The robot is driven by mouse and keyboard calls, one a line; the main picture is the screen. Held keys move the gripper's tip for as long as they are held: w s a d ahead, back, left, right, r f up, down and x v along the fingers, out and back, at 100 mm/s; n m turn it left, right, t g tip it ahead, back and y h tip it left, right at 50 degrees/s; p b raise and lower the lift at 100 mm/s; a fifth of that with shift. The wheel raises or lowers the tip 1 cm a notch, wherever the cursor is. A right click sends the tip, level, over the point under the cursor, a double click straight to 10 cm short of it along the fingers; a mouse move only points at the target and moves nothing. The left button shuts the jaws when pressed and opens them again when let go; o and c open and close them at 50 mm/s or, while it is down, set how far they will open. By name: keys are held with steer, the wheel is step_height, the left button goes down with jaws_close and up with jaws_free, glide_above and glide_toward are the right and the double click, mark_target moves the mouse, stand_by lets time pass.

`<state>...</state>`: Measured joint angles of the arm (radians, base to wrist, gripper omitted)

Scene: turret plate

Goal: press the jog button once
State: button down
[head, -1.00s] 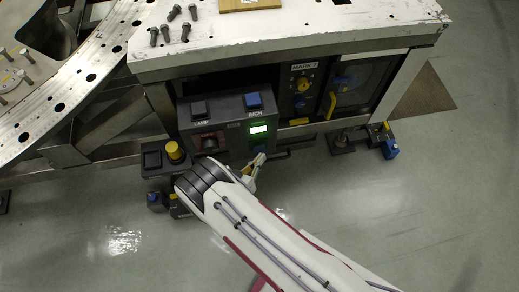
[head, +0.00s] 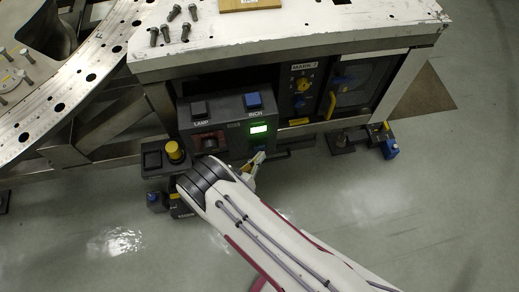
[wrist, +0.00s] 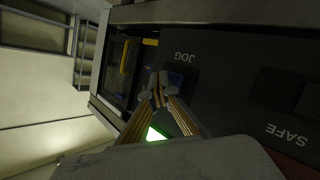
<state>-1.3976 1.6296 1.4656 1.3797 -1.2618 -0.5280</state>
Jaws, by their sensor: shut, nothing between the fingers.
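In the head view my gripper (head: 259,158) is just below the display, largely behind my arm.
The box top carries a black LAMP button (head: 199,108) and a blue INCH button (head: 253,101). A yellow knob (head: 173,151) stands on a small box to the left. A panel with a yellow dial (head: 302,85) is at right.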

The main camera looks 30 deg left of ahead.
steer(key=shift+w+a, duration=0.4)
stand_by(1.3)
steer(key=shift+s+d, duration=0.1)
steer(key=shift+s, duration=0.05)
steer(key=shift+s+d, duration=0.75)
stand_by(0.3)
steer(key=shift+s+d, duration=1.65)
steer(key=shift+d, duration=0.05)
steer(key=shift+f, duration=0.1)
